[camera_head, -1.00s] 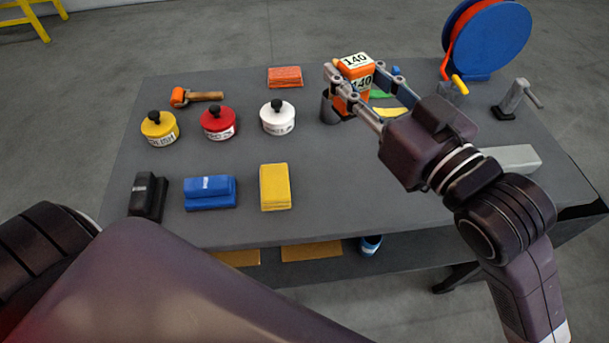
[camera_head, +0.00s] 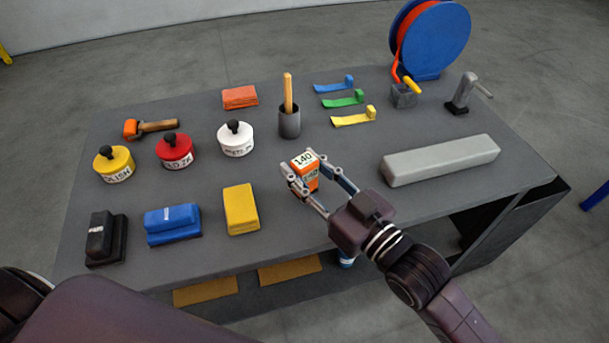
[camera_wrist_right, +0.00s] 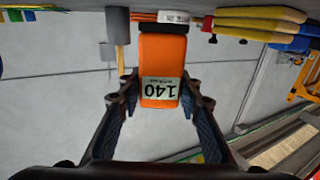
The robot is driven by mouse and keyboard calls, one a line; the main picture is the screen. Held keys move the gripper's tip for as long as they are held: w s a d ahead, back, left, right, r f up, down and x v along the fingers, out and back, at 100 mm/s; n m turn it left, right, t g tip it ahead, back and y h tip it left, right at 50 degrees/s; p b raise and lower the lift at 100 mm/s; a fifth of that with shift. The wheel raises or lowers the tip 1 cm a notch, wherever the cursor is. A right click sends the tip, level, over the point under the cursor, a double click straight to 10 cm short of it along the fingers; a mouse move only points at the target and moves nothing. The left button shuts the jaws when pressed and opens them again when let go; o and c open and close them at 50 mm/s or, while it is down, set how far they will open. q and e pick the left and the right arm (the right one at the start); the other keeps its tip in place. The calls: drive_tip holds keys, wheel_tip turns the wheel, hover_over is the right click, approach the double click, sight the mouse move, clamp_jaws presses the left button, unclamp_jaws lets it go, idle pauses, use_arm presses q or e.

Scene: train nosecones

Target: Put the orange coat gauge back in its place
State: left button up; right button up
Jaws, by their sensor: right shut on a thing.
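The orange coat gauge (camera_head: 305,170), a small orange block with a white label reading 140, is held between the fingers of my right gripper (camera_head: 306,187) in the head view. It is over the front middle of the grey table (camera_head: 300,225), right of the yellow block. I cannot tell whether its underside touches the table. In the right wrist view the gauge (camera_wrist_right: 162,55) sits between the two fingers of the right gripper (camera_wrist_right: 162,100), with its label upside down. My left gripper is out of view.
Yellow (camera_head: 113,164), red (camera_head: 175,151) and white (camera_head: 235,139) tins stand at left. A dark cup (camera_head: 289,123) with a wooden stick is behind the gauge. Coloured strips (camera_head: 345,99) lie at the back. A long grey bar (camera_head: 440,160) lies right. Front centre table is clear.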

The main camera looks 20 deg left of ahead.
drive_tip(key=shift+f, duration=1.15)
drive_tip(key=o, duration=1.3)
drive_tip(key=shift+f, duration=0.2)
drive_tip(key=shift+c, duration=0.2)
drive_tip(key=shift+r, duration=0.3)
drive_tip(key=v, duration=0.5)
drive_tip(key=b+v, duration=0.1)
drive_tip(key=v, duration=0.5)
drive_tip(key=shift+f, duration=0.25)
drive_tip(key=shift+s+d+r, duration=0.1)
drive_tip(key=shift+s+d, duration=0.2)
drive_tip(key=shift+d, duration=0.15)
